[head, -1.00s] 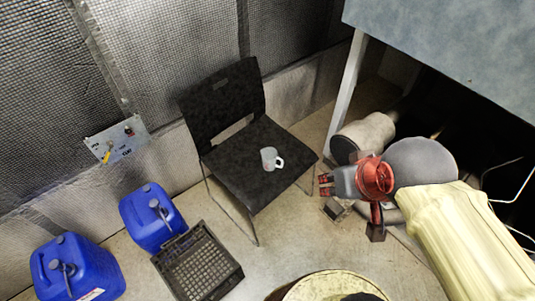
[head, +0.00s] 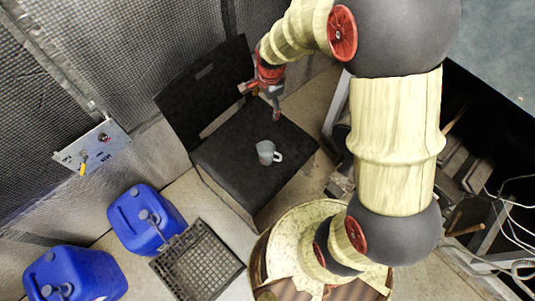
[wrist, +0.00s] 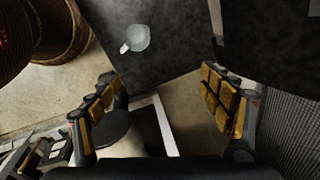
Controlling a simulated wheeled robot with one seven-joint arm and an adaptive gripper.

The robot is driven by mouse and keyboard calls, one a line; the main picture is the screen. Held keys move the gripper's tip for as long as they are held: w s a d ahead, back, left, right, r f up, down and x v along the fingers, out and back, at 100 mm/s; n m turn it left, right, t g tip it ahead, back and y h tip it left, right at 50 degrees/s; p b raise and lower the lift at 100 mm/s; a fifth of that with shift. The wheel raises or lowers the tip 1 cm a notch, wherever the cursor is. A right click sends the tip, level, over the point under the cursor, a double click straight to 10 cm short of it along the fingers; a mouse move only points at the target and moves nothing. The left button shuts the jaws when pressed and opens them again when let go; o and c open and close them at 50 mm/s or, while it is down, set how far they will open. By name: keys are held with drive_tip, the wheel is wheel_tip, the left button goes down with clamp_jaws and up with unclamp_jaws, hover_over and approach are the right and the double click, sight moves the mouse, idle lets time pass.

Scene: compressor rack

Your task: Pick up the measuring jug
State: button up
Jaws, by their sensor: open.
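The measuring jug (head: 266,152) is a small pale cup with a handle, standing on the seat of the black chair (head: 235,165). Its handle points right in the head view. In the wrist view the jug (wrist: 138,38) shows at the top, left of centre, on the dark seat. My gripper (head: 262,98) is above the chair near its backrest, up from the jug in the head view and apart from it. In the wrist view my gripper (wrist: 162,100) has its two padded fingers wide apart with nothing between them.
Two blue canisters (head: 75,272) and a black crate (head: 197,262) stand on the floor at the left. A control panel (head: 92,147) is on the wall. A table (head: 500,65) stands at the right, with cables below it. The seat around the jug is clear.

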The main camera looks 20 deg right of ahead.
wheel_tip(320, 180, down, 14)
drive_tip(key=w+m+g, duration=0.1)
drive_tip(key=m, duration=0.4)
drive_tip(key=m+g, duration=0.1)
drive_tip(key=m, duration=0.4)
hover_over(268, 154)
drive_tip(key=s, duration=0.2)
wheel_tip(268, 154, down, 16)
drive_tip(key=f+b, duration=0.1)
drive_tip(key=f, duration=0.1)
drive_tip(key=f+b, duration=0.1)
drive_tip(key=a+f+b, duration=0.1)
drive_tip(key=f, duration=0.1)
drive_tip(key=shift+s+f, duration=0.15)
drive_tip(key=shift+f, duration=0.2)
drive_tip(key=shift+r, duration=0.1)
drive_tip(key=c, duration=0.3)
drive_tip(key=c, duration=1)
